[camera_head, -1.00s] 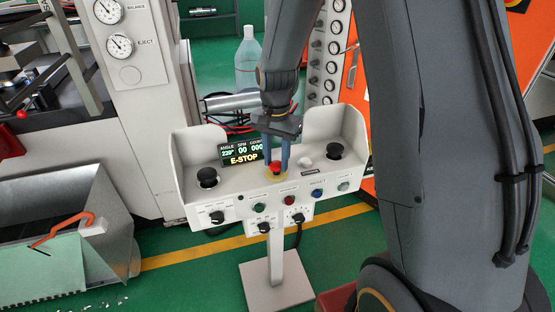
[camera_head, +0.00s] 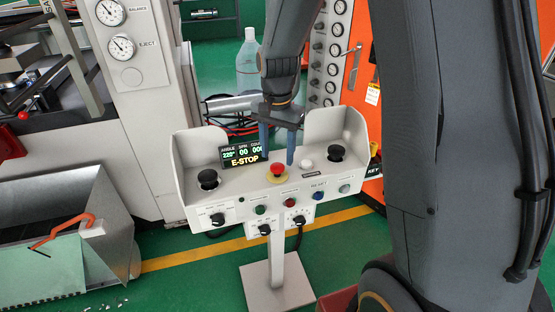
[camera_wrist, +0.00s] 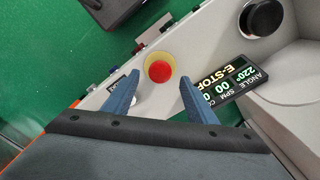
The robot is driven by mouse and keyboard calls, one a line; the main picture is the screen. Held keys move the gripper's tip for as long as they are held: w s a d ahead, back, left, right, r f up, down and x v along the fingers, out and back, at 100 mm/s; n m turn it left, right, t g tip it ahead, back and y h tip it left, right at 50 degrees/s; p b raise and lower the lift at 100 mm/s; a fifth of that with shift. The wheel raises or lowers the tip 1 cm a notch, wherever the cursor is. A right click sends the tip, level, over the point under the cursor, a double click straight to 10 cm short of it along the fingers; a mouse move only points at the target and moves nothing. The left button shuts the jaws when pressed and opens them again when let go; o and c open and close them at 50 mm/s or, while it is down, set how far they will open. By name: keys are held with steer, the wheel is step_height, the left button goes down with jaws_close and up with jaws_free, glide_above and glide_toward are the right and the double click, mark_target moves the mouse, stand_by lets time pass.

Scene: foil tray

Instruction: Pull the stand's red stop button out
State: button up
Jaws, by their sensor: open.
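The stand (camera_head: 225,197) is a pale control console on a post. Its red stop button (camera_head: 278,169) sits on a yellow ring in the middle of the top panel. The display (camera_head: 241,154) to its left reads E-STOP. My gripper (camera_head: 277,160) is open, its two blue fingers pointing down just behind and above the button, one toward each side. In the wrist view the red button (camera_wrist: 160,71) lies beyond the fingertips, centred between them, with no finger touching it. I cannot tell the exact height of the fingertips above the panel.
Black knobs (camera_head: 208,179) and (camera_head: 336,153) stand in the console's two side wells with raised walls. A white button (camera_head: 306,164) is close to the right finger. Coloured buttons and switches line the front. A clear bottle (camera_head: 247,62) stands behind.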

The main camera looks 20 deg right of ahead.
mark_target(277, 166)
step_height(277, 166, up, 5)
steer(key=shift+f+b, duration=0.15)
steer(key=shift+b, duration=0.15)
steer(key=s+f+n, duration=0.2)
steer(key=s+n, duration=0.2)
steer(key=s, duration=0.5)
steer(key=s+f+n, duration=0.2)
steer(key=s+n, duration=0.3)
steer(key=s, duration=0.3)
steer(key=shift+s+t, duration=0.4)
steer(key=shift+d, duration=0.1)
steer(key=shift+c, duration=0.4)
stand_by(0.9)
